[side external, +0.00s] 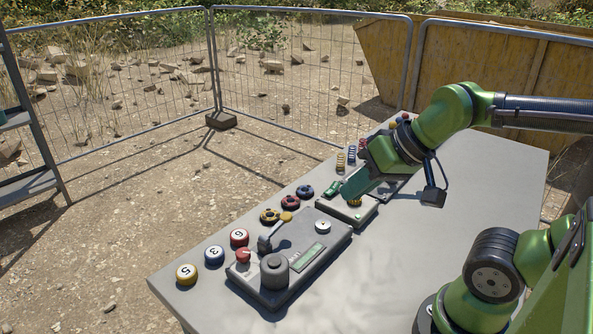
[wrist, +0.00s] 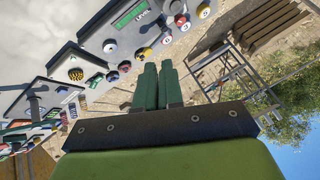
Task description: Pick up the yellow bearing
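The yellow bearing (side external: 270,215), a ring with dark spots, lies flat on the table at the near end of a row of three bearings. In the wrist view it shows just beyond the fingertips (wrist: 144,54). My gripper (side external: 353,188) is to its right and higher, over a small grey box, and does not touch the bearing. In the wrist view the two green fingers (wrist: 158,64) lie side by side with no clear gap and nothing between them. The gripper looks shut and empty.
The red bearing (side external: 290,202) and blue bearing (side external: 305,191) lie beyond it. A grey control panel (side external: 312,228) with lever and knobs stands close on the right. Numbered balls, including a red one (side external: 239,237), are nearer. The small grey box (side external: 347,210) is beneath my gripper.

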